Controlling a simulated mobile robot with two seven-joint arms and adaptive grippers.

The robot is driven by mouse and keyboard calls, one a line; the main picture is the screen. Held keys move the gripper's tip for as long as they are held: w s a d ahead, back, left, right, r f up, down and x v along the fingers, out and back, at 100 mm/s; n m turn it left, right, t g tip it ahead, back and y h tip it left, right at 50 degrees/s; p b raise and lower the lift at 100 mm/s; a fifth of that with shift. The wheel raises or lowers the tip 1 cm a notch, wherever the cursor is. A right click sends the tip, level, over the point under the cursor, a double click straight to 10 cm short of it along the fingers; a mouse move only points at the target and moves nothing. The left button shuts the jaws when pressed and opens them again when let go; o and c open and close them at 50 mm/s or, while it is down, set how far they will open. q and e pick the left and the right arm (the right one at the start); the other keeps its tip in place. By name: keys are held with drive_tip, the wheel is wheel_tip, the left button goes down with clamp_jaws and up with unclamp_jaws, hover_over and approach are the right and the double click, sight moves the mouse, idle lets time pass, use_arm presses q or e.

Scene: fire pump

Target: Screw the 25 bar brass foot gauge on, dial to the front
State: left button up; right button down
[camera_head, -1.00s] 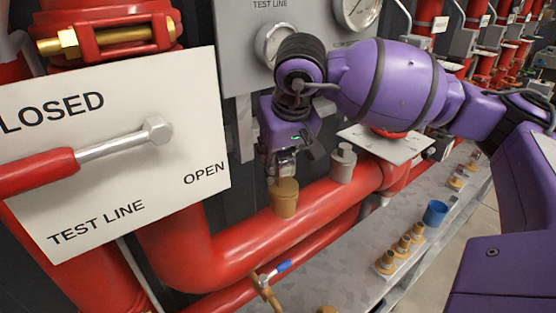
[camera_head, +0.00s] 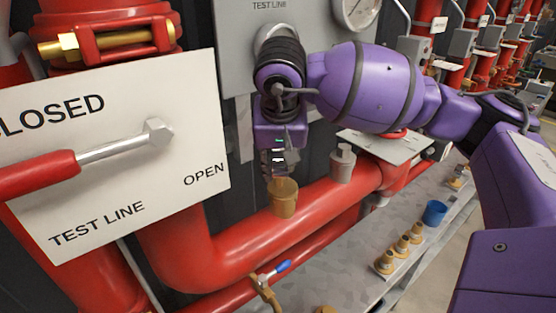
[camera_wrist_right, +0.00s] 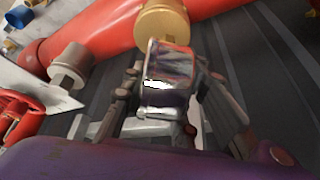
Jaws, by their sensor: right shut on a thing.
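A brass socket (camera_head: 283,199) stands upright on the thick red pipe (camera_head: 300,222). My right gripper (camera_head: 273,163) points down just above it, a little to the left of its middle. In the right wrist view the fingers (camera_wrist_right: 168,95) are shut on a small shiny metal-cased thing (camera_wrist_right: 168,70), apparently the gauge. Its upper end overlaps the brass socket (camera_wrist_right: 165,22), and I cannot tell whether they touch. The dial and any thread are not readable. My left gripper is not in view.
A grey capped fitting (camera_head: 342,163) stands on the pipe to the right. A grey shelf (camera_head: 345,285) carries brass fittings (camera_head: 400,245) and a blue cup (camera_head: 434,213). A blue-handled valve (camera_head: 273,272) sits in front. A white lever plate (camera_head: 120,150) fills the left.

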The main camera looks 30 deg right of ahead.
drive_tip(key=shift+d+r+m+h, duration=0.2)
drive_tip(key=shift+m+h, duration=0.2)
drive_tip(key=shift+m, duration=0.6)
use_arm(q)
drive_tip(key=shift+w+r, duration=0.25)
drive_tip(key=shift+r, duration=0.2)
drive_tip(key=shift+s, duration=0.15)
